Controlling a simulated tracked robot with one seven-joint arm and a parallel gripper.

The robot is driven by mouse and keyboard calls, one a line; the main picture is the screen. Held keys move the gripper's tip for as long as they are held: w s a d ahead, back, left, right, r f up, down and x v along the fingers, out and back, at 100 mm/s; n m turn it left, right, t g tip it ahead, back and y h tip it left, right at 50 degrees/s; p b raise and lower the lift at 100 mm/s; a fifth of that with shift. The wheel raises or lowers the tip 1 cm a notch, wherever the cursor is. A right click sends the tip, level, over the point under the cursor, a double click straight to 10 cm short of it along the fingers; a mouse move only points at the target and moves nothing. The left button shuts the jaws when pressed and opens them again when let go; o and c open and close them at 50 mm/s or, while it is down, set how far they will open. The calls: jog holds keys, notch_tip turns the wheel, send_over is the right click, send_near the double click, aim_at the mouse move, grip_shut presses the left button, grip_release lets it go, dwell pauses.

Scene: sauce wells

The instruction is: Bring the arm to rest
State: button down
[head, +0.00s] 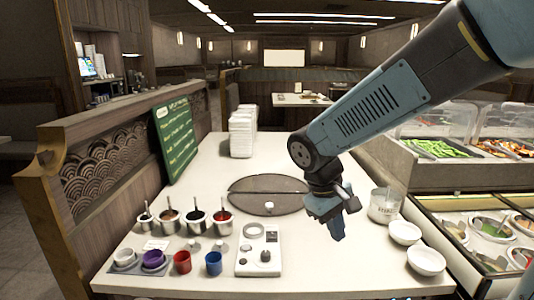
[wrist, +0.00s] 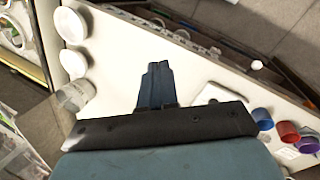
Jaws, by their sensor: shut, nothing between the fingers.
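My arm reaches in from the upper right of the head view, and my gripper (head: 338,232) hangs above the right part of the white table (head: 330,272). In the wrist view my gripper (wrist: 157,72) shows its two blue fingers pressed together with nothing between them. It is apart from everything on the table. The two white bowls (head: 405,232) and a clear container (head: 384,204) stand to its right. A white device with a dial (head: 259,250) stands to its left.
A red cup (head: 182,262), a blue cup (head: 214,263) and several sauce pots (head: 196,220) stand at the table's left. A dark round mat (head: 268,185), stacked white containers (head: 242,135) and a green sign (head: 176,135) are farther back. A food counter (head: 450,180) borders the right.

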jog(key=s+d+r+m+t+y, duration=0.3)
jog(key=s+d+r+m+t, duration=0.2)
jog(key=r, duration=0.5)
jog(key=s+d+m, duration=0.1)
jog(key=s+d, duration=0.1)
jog(key=d, duration=0.1)
jog(key=shift+s+d+r, duration=0.15)
jog(key=shift+s+r, duration=0.1)
jog(key=shift+s, duration=0.05)
dwell(0.9)
